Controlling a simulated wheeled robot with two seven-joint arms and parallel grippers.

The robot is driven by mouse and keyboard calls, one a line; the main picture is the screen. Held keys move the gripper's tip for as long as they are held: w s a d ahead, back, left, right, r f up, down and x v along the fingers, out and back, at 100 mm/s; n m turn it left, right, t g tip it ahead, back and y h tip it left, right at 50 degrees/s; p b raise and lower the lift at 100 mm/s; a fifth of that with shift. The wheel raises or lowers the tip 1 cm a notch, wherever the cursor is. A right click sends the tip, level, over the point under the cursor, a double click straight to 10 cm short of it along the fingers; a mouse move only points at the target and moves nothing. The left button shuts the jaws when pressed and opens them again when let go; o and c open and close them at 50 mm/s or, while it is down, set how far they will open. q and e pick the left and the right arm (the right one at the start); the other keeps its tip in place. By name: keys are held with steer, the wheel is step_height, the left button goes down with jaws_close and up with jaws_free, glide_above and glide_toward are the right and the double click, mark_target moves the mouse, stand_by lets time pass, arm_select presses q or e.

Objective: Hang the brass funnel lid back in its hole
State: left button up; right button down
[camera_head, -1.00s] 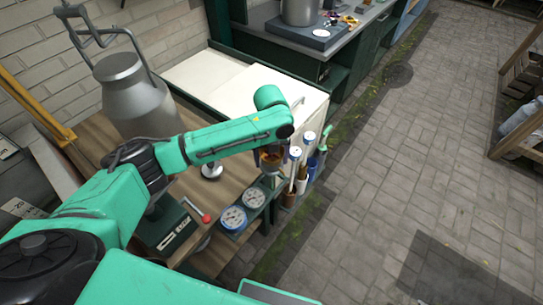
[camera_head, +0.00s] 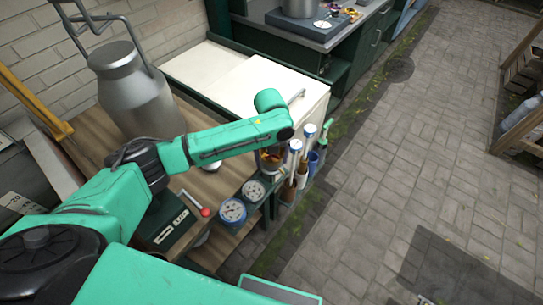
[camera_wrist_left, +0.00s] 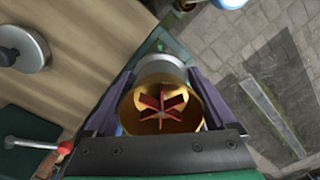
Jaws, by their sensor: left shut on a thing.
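The brass funnel lid (camera_wrist_left: 128,110) sits between the two fingers of my left gripper (camera_wrist_left: 158,110) in the left wrist view, with red vanes inside its open mouth. My left gripper is shut on it. A grey rounded part shows just beyond the brass rim; I cannot tell whether it belongs to the lid. In the head view the lid (camera_head: 270,158) shows partly below the wrist of my left arm, at the bench's right edge beside the upright brushes. The hole is hidden or cannot be made out. My right gripper is not in view.
Brushes with white and blue tops (camera_head: 295,146) stand in a side rack close right of the lid. Two round gauges (camera_head: 232,210) and a red-knobbed lever (camera_head: 205,212) are nearer. A metal churn (camera_head: 135,90) stands on the wooden bench.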

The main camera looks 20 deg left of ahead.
arm_select(q)
steer(key=shift+f+b, duration=0.8)
steer(key=shift+f, duration=0.9)
steer(key=o, duration=1.4)
steer(key=shift+f, duration=0.1)
step_height(320, 180, up, 9)
steer(key=p, duration=0.9)
